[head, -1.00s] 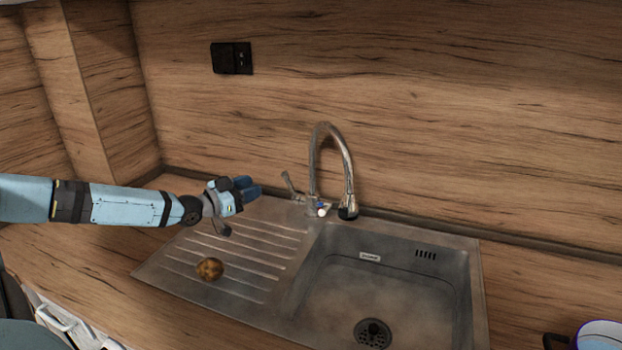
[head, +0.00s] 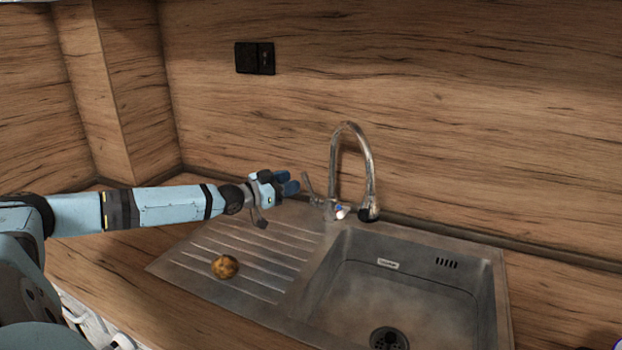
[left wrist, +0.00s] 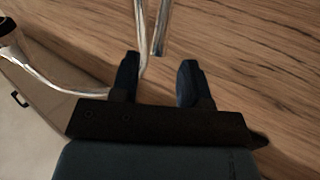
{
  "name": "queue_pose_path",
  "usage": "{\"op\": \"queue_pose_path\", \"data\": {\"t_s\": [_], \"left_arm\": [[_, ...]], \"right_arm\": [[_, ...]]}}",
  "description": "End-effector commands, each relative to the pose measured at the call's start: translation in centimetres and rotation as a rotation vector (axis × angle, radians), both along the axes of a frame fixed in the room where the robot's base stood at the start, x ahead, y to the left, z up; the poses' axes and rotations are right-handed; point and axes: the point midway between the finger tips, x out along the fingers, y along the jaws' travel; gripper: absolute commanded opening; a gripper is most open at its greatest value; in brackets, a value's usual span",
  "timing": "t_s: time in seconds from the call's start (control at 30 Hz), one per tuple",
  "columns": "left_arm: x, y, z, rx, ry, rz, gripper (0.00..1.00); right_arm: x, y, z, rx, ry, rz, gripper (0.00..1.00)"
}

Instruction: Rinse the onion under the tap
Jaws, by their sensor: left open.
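The onion (head: 225,267), small and golden brown, lies on the ribbed drainboard (head: 190,252) left of the sink basin. The chrome tap (head: 349,129) has a tall curved spout that ends above the basin's back edge. My left gripper (head: 297,184) is open and empty, close to the left of the lever, above the back of the drainboard. In the left wrist view, the gripper's two dark fingers (left wrist: 159,75) are apart, with chrome tap parts just beyond them. I see no water flowing. My right gripper is not in view.
The steel basin (head: 420,300) with its drain (head: 388,338) is empty. A wooden wall with a black socket (head: 255,58) stands close behind the tap. Bare wooden counter (head: 110,260) lies to the left.

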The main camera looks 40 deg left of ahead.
Motion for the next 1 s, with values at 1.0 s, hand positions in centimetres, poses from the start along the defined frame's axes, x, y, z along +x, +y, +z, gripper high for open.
{"op": "queue_pose_path", "data": {"t_s": [1.0], "left_arm": [[7.3, -1.9, 0.1, -0.001, 0.000, 0.000, 0.42]], "right_arm": [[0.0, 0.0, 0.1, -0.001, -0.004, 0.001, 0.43]]}}
